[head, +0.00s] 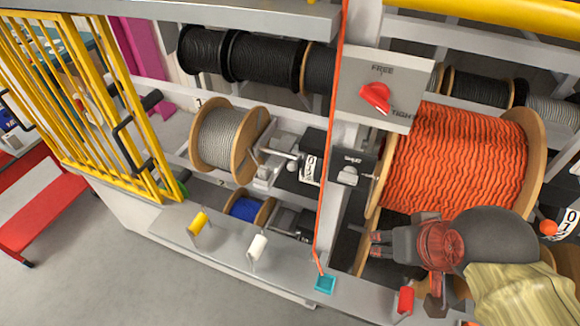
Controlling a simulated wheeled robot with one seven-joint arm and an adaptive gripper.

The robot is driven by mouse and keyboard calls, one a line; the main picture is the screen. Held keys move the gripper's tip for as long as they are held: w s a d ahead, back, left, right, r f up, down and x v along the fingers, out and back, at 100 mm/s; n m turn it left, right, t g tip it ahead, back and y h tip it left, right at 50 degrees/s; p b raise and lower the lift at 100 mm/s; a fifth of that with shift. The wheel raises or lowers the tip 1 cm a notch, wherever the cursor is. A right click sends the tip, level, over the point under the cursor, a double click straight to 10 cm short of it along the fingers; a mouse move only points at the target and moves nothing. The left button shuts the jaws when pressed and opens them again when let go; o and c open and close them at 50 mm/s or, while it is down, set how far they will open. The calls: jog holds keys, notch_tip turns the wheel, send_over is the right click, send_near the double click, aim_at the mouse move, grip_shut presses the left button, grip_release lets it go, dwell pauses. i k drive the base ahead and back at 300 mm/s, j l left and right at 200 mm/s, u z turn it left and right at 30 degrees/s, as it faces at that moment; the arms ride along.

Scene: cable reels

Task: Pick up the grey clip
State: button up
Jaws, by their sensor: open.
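No clip in the head view is plainly grey. The nearest match is a pale, whitish piece (257,247) upright on the front ledge, left of centre. My gripper (375,244) is at the right, in front of the large orange reel, with its fingers pointing left. It is open, and nothing shows between the fingers. It is well to the right of the pale piece and apart from it. A dark shape (435,302) below my gripper is partly hidden, and I cannot tell what it is.
The ledge (215,255) also bears a yellow piece (198,222), a teal square (325,284) and a red piece (405,299). An orange line (330,150) runs down to the teal square. A FREE/TIGHT panel (385,80) and the orange reel (455,160) stand behind.

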aim_at(263, 172)
jog(key=j+u, duration=0.1)
jog(key=j, duration=0.3)
jog(key=i+j+u, duration=0.15)
jog(key=j, duration=0.25)
jog(key=i+j+u, duration=0.1)
jog(key=j, duration=0.25)
jog(key=i+j+u, duration=0.1)
jog(key=j, duration=0.3)
